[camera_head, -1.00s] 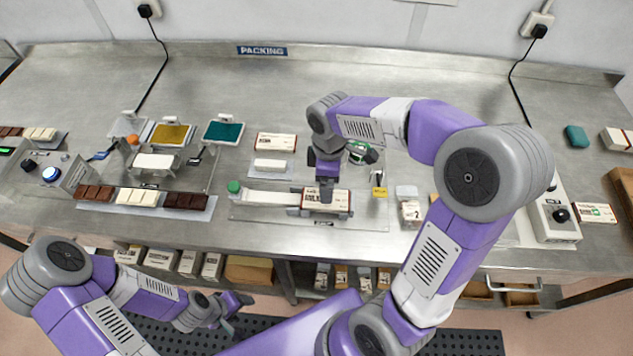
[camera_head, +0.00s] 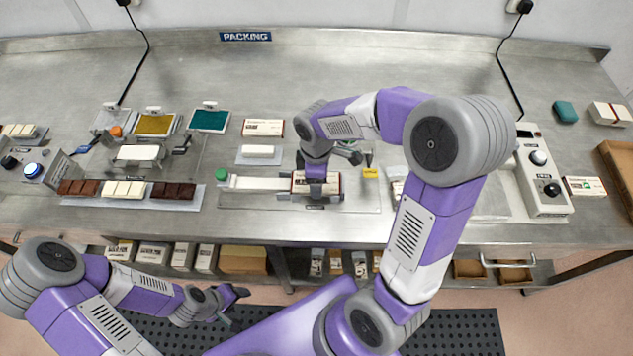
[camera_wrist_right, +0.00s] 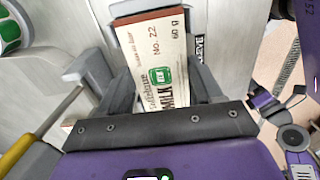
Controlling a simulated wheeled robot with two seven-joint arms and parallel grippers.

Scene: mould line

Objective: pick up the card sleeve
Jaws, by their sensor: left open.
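The card sleeve (camera_head: 329,184), a cream and brown carton, lies in a grey holder at the right end of a white strip on the bench. My left gripper (camera_head: 236,296) is open and empty, low in front of the bench, far from the sleeve.
A green round cap (camera_head: 221,174) stands at the strip's left end. A tray of chocolate bars (camera_head: 205,192) lies further left.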

